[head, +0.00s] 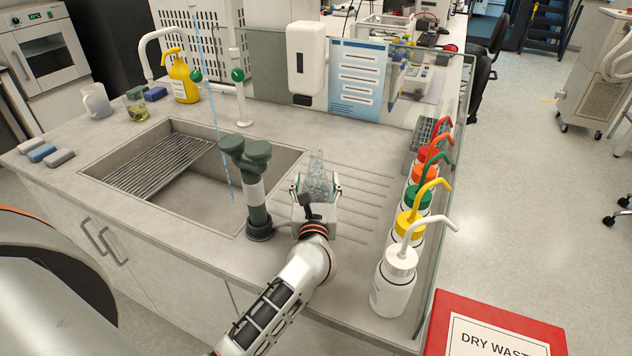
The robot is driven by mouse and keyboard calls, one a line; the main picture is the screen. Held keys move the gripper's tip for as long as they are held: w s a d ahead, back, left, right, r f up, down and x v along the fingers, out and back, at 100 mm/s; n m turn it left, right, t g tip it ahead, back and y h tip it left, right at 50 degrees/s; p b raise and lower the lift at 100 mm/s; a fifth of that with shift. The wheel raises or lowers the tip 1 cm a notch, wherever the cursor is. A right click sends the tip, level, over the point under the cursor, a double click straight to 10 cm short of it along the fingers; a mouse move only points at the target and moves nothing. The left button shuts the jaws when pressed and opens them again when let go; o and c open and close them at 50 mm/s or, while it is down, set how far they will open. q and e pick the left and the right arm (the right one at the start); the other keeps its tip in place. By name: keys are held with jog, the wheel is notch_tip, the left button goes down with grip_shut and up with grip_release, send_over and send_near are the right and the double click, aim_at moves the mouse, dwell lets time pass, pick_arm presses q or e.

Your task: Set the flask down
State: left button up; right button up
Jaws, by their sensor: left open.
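The clear glass flask (317,166) is upright over the ribbed draining area beside the sink, with its narrow neck at the top. My left gripper (317,188) is at the flask from the near side, its fingers open on either side of the glass. The gripper and wrist hide the flask's base, so its contact with the counter is not clear. My right gripper is not in view.
Dark green taps (257,185) stand close left of my gripper, beside the sink basin (200,205). Several wash bottles, including a white-capped one (395,283), line the right edge by a glass screen. Draining grooves (362,197) between are clear.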

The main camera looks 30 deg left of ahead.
pick_arm(q)
jog(key=shift+r, duration=0.2)
jog(key=b+v, duration=0.1)
jog(key=v, duration=1.1)
jog(key=shift+f, duration=0.1)
